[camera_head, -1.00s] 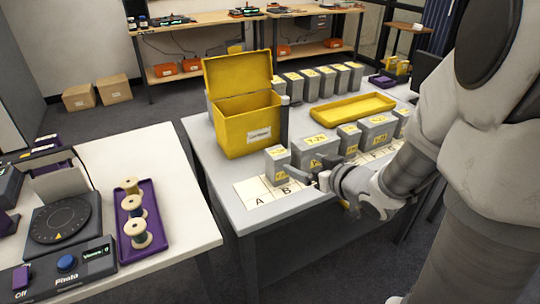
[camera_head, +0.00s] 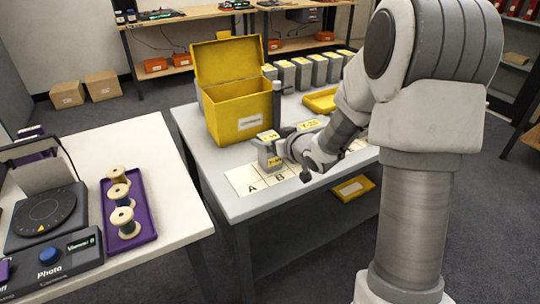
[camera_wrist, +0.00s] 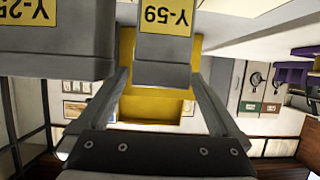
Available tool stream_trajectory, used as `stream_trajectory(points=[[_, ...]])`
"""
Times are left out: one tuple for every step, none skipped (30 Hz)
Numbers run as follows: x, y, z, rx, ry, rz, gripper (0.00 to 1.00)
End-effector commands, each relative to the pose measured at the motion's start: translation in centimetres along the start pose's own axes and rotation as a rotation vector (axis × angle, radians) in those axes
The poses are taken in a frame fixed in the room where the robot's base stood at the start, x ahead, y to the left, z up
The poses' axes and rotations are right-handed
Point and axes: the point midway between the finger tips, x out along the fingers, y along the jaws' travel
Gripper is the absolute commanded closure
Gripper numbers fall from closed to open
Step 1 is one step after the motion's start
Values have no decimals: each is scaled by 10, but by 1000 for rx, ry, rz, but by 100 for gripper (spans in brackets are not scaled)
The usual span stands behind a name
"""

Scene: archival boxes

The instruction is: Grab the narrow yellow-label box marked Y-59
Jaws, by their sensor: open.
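The narrow grey box with a yellow label (camera_head: 269,155) stands at the left end of the front row on the grey table. In the wrist view its label reads Y-59 (camera_wrist: 165,20). My gripper (camera_head: 280,152) is at this box, partly hidden by my own wrist in the head view. In the wrist view my gripper (camera_wrist: 160,78) is open, with one finger on each side of the lower part of Y-59. I cannot tell whether either finger touches it.
A wider grey box (camera_wrist: 55,40), label starting Y-2, stands close beside Y-59. A yellow lidded bin (camera_head: 240,115) stands open behind. Marked cards A and B (camera_head: 262,184) lie in front. A yellow tray (camera_head: 320,102) and several grey boxes (camera_head: 318,68) are farther back.

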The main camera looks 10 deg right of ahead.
Motion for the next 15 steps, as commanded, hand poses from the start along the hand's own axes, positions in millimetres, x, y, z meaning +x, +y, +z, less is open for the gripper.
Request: stream_trajectory(points=[[6, 0, 1, -1, 0, -1, 0], [7, 0, 1, -1, 0, 0, 0], [9, 0, 0, 0, -1, 0, 0], [9, 0, 0, 0, -1, 0, 0], [10, 0, 0, 0, -1, 1, 0], [10, 0, 0, 0, 0, 1, 0], [9, 0, 0, 0, 0, 1, 0], [9, 0, 0, 0, 0, 1, 0], [9, 0, 0, 0, 0, 1, 0], [9, 0, 0, 0, 0, 1, 2], [9, 0, 0, 0, 0, 1, 7], [9, 0, 0, 0, 0, 1, 14], [9, 0, 0, 0, 0, 1, 20], [9, 0, 0, 0, 0, 1, 25], [9, 0, 0, 0, 0, 1, 32]])
